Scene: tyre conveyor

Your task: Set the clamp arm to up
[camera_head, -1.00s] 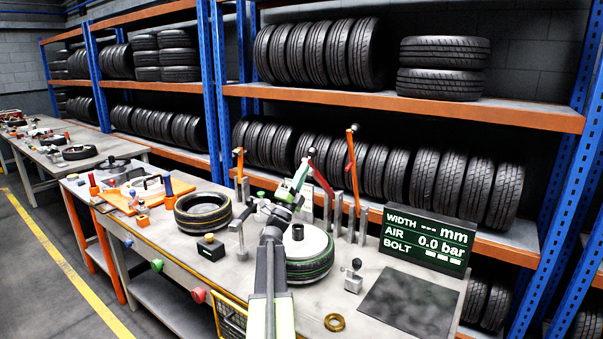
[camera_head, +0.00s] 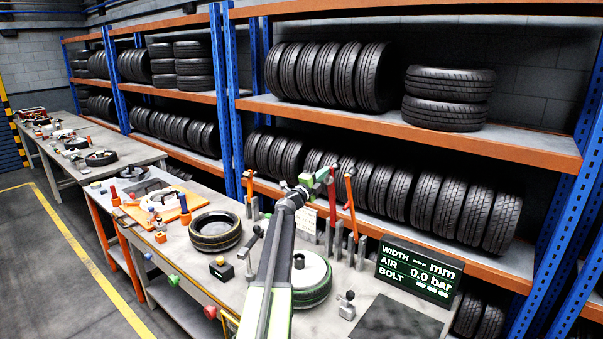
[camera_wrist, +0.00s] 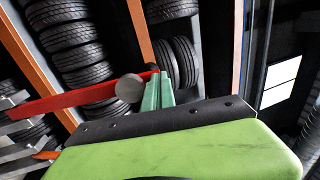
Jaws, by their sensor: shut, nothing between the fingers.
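My gripper (camera_head: 322,174) is shut and empty, raised above the back of the bench. Its pale green fingers (camera_wrist: 158,90) show in the wrist view, tips together. A red lever (camera_head: 331,198) stands just right of the fingertips in the head view. In the wrist view the red bar (camera_wrist: 70,100) runs in from the left toward the fingers, with a grey round knob (camera_wrist: 130,88) close beside them; contact cannot be told. A grey lever with a dark grip (camera_head: 251,240) leans upward left of the mounted wheel (camera_head: 312,282). No label shows which is the clamp arm.
Orange levers (camera_head: 350,191) and grey posts stand along the bench's back edge. A loose tyre (camera_head: 215,231) and small black block (camera_head: 221,267) lie left. A display (camera_head: 420,270) stands right, behind a dark mat (camera_head: 385,318). Tyre racks (camera_head: 400,130) rise behind the bench.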

